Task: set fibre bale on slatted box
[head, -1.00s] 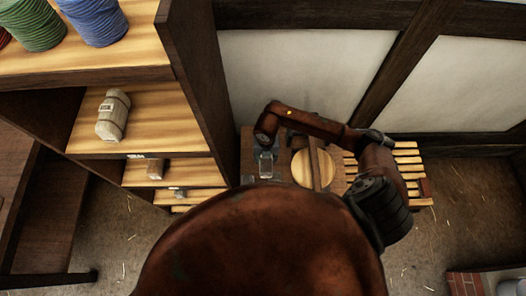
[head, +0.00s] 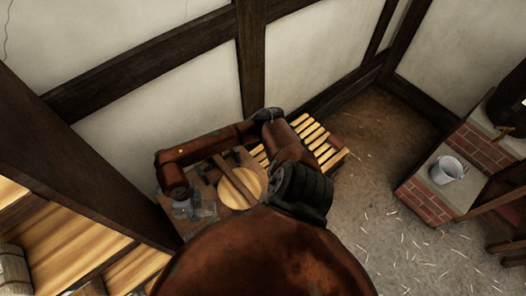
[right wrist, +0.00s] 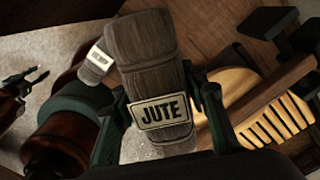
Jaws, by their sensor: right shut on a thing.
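A grey-brown bale with a pale JUTE label (right wrist: 168,112) fills the middle of the right wrist view. My right gripper (right wrist: 160,125) is shut on it, with one dark green finger on each side. In the head view my right gripper (head: 195,212) is small and grey, over the left part of a wooden bench, and the bale does not show clearly there. The slatted box (head: 318,143), with pale slats, stands by the wall, right of the gripper and partly behind my arm. A dark pronged part at the left edge of the right wrist view may be my left gripper; its state is unclear.
A round pale wooden disc (head: 238,188) with a dark bar lies on the bench between gripper and box. Shelves (head: 70,245) stand at lower left, with another bale (head: 13,270). A brick ledge (head: 425,200) with a bucket (head: 447,170) is at right. Straw-strewn floor between is open.

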